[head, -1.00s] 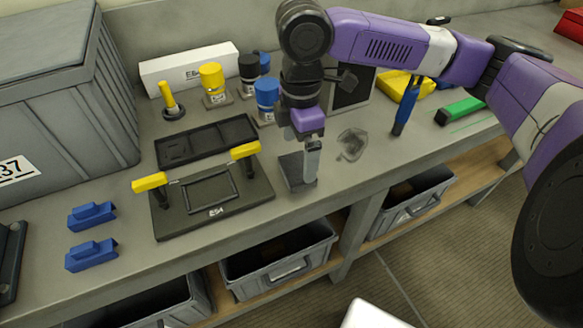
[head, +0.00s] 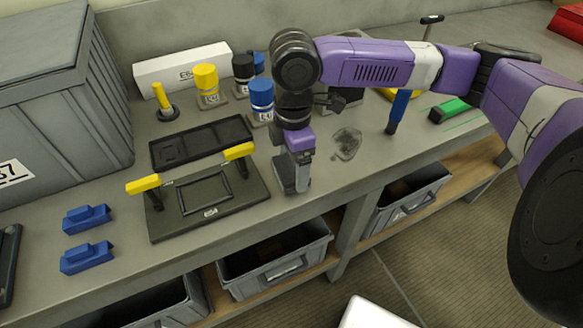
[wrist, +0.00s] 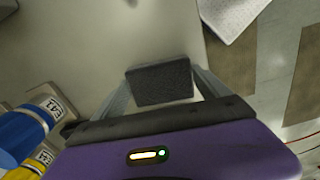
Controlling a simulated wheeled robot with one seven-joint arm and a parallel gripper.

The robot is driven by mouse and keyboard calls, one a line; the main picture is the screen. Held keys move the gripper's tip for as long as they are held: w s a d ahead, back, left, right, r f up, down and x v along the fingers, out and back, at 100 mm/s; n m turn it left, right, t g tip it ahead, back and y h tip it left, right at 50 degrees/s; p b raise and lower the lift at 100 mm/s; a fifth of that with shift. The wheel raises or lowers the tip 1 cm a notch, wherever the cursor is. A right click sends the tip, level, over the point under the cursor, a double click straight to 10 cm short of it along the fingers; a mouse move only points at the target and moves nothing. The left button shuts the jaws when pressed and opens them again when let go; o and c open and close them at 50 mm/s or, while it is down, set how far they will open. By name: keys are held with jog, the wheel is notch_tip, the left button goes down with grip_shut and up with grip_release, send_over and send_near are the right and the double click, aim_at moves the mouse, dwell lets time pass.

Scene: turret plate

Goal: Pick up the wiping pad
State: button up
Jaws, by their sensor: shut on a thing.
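The wiping pad is a small dark grey block (wrist: 160,83); in the wrist view it sits between the two fingers, with a finger at each side. In the head view my gripper (head: 292,178) points down at the worktop, right of the black fixture plate. It is shut on the pad, which is mostly hidden there by the fingers. I cannot tell whether the pad still touches the worktop.
A grey smudge (head: 347,143) marks the worktop just right of my gripper. The fixture plate with yellow handles (head: 208,215) is close on the left. A blue-capped bottle (head: 261,100) stands behind. Grey bins (head: 275,262) sit below the front edge.

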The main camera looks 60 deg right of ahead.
aim_at(293, 167)
jog(key=shift+r, duration=0.1)
notch_tip(293, 167, up, 20)
dwell(0.5)
